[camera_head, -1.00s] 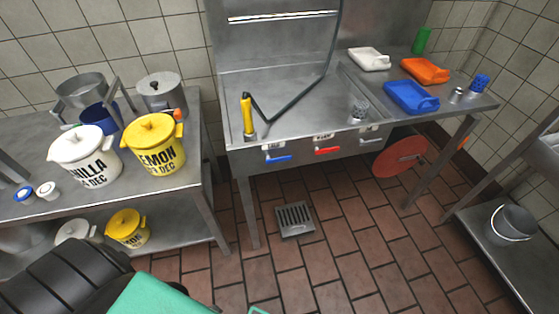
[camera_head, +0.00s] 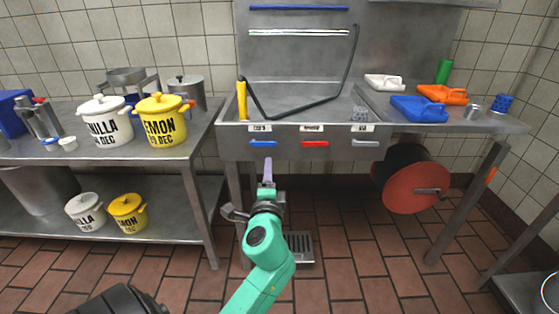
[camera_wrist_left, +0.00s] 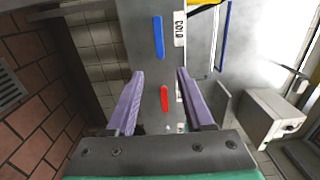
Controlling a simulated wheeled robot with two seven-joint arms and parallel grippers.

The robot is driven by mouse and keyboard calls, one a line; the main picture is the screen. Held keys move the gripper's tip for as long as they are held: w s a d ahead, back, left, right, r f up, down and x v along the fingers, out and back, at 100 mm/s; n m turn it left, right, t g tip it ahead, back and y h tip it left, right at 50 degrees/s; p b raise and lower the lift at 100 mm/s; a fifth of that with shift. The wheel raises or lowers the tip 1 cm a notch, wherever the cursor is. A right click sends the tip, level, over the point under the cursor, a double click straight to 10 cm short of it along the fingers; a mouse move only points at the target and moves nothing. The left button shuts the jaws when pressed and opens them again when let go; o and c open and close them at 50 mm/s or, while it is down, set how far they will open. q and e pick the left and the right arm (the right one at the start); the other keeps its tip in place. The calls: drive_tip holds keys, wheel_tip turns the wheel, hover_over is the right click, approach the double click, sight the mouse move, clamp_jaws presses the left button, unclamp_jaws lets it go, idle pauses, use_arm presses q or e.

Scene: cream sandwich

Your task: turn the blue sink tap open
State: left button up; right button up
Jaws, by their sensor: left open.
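The blue tap handle (camera_head: 263,144) lies level on the sink's front panel, below a label that reads COLD in the left wrist view. It also shows in the left wrist view (camera_wrist_left: 158,37), ahead of the fingertips. My left gripper (camera_head: 267,165) is just below the blue handle in the head view, with its fingers seen almost edge-on. In the left wrist view my left gripper (camera_wrist_left: 160,72) is open, its purple fingers apart and nothing held between them. The blue handle appears clear of the fingers. My right gripper is not in view.
A red handle (camera_head: 315,144) and a grey handle (camera_head: 366,144) sit to the right on the same panel. A yellow-handled spray hose (camera_head: 242,100) stands above the blue handle. A hose reel (camera_head: 412,180) hangs under the sink. A counter with pots (camera_head: 163,120) is at left.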

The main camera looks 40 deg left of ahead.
sight(270, 145)
use_arm(q)
drive_tip(key=x, duration=1.3)
drive_tip(key=shift+d, duration=0.1)
drive_tip(key=shift+c, duration=0.3)
clamp_jaws()
drive_tip(key=shift+f, duration=0.1)
